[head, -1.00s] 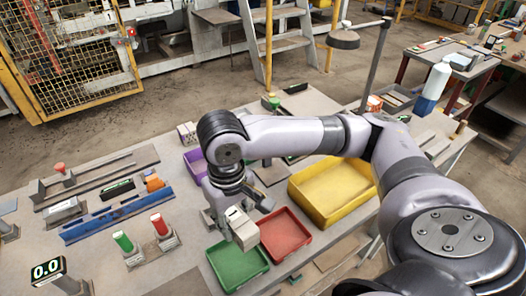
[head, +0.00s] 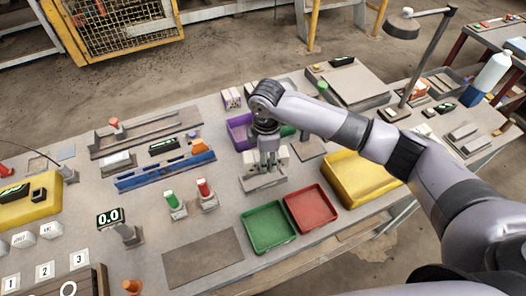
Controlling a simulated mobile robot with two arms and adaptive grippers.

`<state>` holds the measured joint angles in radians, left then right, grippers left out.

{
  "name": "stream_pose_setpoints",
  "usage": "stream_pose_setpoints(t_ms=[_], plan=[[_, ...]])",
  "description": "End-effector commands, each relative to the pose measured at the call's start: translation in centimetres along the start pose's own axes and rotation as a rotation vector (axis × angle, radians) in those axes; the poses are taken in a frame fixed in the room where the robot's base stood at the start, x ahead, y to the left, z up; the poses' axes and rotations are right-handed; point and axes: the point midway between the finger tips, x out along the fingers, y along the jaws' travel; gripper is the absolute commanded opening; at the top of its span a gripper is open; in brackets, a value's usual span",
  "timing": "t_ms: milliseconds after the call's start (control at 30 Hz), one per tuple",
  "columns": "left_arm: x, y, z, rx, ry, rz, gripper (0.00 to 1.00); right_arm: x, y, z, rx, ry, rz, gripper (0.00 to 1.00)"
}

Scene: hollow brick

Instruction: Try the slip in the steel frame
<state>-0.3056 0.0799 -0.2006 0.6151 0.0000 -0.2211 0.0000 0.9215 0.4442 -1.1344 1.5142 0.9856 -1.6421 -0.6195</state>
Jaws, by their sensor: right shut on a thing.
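My right gripper (head: 268,163) points down over a low grey steel fixture (head: 264,180), which looks like the steel frame, at the middle of the bench. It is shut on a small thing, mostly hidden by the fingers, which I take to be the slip. Pale blocks show on the left (head: 250,158) and on the right (head: 283,154) of the fingers; I cannot tell whether they belong to the frame or to the held thing. Whether the slip sits inside the frame or above it is hidden. My left gripper is not in view.
A green tray (head: 269,228), a red tray (head: 311,207) and a yellow tray (head: 358,182) lie in front and right. A purple tray (head: 239,133) is behind. Green (head: 171,200) and red (head: 204,189) upright pieces and a 0.0 display (head: 110,218) stand left.

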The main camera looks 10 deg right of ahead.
Motion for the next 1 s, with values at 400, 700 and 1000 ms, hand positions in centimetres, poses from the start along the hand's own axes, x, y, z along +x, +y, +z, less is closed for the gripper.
stream_pose_setpoints(t_ms=[400,700,1000], plan=[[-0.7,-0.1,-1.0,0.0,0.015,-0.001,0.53,1.5,0.9,-0.8,-0.23,0.0,0.002,0.0],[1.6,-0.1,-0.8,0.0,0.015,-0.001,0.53,3.6,0.9,-0.7,-0.227,0.0,0.002,0.0],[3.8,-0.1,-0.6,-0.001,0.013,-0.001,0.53,5.6,0.9,-0.7,-0.227,0.0,0.003,0.0]])
